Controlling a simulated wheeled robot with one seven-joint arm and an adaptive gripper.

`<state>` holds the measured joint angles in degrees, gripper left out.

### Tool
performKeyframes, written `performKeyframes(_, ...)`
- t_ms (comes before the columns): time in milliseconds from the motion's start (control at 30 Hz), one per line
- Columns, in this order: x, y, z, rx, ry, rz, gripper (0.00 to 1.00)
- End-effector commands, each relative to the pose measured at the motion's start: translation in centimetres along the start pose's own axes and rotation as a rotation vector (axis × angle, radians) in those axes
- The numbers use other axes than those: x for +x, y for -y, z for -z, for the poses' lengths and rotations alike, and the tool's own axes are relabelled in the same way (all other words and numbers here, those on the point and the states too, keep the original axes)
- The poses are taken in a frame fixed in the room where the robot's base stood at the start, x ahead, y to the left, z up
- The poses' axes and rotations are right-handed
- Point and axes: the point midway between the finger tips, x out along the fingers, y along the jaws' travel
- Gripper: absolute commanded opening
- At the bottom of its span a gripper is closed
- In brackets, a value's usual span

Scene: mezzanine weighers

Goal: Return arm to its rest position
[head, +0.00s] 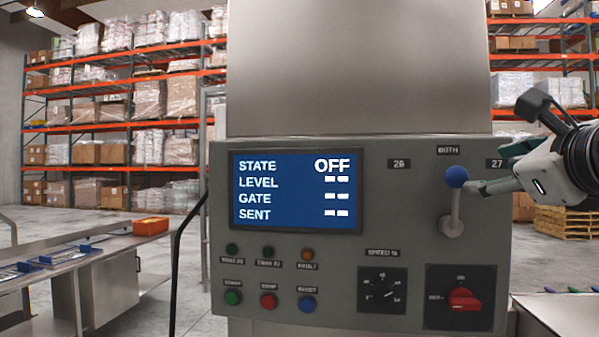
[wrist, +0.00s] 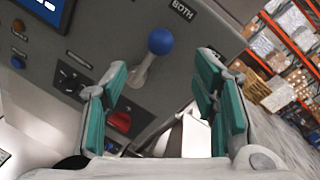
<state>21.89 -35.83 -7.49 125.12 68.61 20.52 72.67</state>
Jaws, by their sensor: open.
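My gripper (head: 490,170) is at the right side of the control panel (head: 375,219) in the head view, close to a lever with a blue ball knob (head: 457,177). In the wrist view my gripper (wrist: 160,105) is open, its two green-padded fingers apart with nothing held between them. The blue knob (wrist: 161,41) shows beyond the fingertips there, with the lever between the 26 and 27 labels, under BOTH. In the head view a fingertip overlaps the lever; I cannot tell whether it touches.
The panel's blue screen (head: 295,190) reads STATE OFF. Below are a speed dial (head: 382,290), a red rotary switch (head: 464,299) and several push buttons. A metal table (head: 75,262) with an orange bin (head: 150,226) stands left. Pallet racks fill the background.

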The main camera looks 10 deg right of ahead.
Motion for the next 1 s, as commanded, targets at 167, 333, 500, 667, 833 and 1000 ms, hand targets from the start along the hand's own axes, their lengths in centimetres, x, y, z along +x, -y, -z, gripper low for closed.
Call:
performKeyframes(167,0.0,0.0,0.0,0.0,0.0,0.0,0.54)
performKeyframes(333,0.1,-0.6,0.0,-0.029,-0.001,-0.015,0.54)
performKeyframes(500,-0.1,-6.5,1.1,-0.363,0.001,-0.188,0.54)
performKeyframes(667,-2.5,-16.3,4.9,-0.987,0.071,-0.507,0.54)
performKeyframes(833,-7.2,-23.5,11.4,-1.663,0.247,-0.861,0.54)
performKeyframes(1000,-11.1,-25.6,16.7,-2.134,0.438,-1.123,0.54)
